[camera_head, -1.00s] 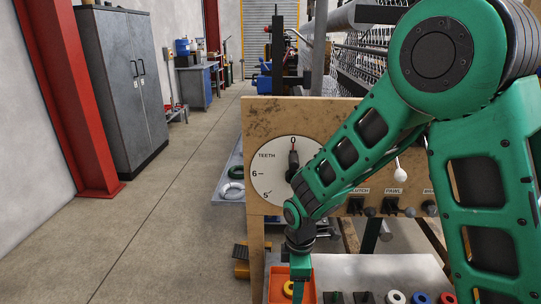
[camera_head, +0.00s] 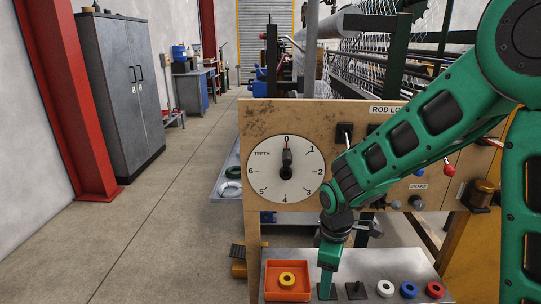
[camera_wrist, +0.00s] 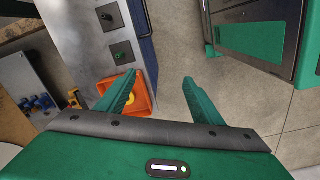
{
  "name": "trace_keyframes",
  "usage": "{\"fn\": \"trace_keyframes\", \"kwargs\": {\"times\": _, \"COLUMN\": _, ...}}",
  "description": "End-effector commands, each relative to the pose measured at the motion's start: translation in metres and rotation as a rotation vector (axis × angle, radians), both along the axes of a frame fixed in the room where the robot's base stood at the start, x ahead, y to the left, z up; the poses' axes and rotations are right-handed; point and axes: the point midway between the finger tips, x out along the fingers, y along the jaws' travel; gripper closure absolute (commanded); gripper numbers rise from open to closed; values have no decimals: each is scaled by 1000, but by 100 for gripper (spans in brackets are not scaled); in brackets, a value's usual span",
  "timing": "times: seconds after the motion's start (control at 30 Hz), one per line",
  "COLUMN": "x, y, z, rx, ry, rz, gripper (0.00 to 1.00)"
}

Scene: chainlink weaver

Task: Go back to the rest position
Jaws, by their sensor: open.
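My gripper (camera_wrist: 160,95) is open and empty in the wrist view, its two green fingers spread apart. In the head view my gripper (camera_head: 327,283) hangs down over the metal shelf, just right of the orange tray (camera_head: 287,296). A yellow ring (camera_head: 287,280) lies in that tray. The tray also shows in the wrist view (camera_wrist: 148,98), partly behind the left finger. My arm hides part of the wooden control panel (camera_head: 300,111).
The panel bears a dial marked TEETH (camera_head: 263,172) and several levers. White (camera_head: 385,288), blue (camera_head: 408,290) and red (camera_head: 434,290) rings sit on the shelf to the right. A grey cabinet (camera_head: 118,90) stands at the back left. The floor (camera_head: 160,220) on the left is clear.

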Motion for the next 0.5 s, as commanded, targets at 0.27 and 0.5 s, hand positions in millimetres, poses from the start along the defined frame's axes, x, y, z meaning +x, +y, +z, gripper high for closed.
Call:
{"fn": "trace_keyframes", "kwargs": {"times": 0.27, "x": -26, "y": -104, "z": 57, "rx": -10, "ry": -20, "rz": -458, "gripper": 39}}
{"fn": "trace_keyframes", "kwargs": {"times": 0.5, "x": -90, "y": -192, "z": 101, "rx": -6, "ry": -25, "rz": -967, "gripper": 39}}
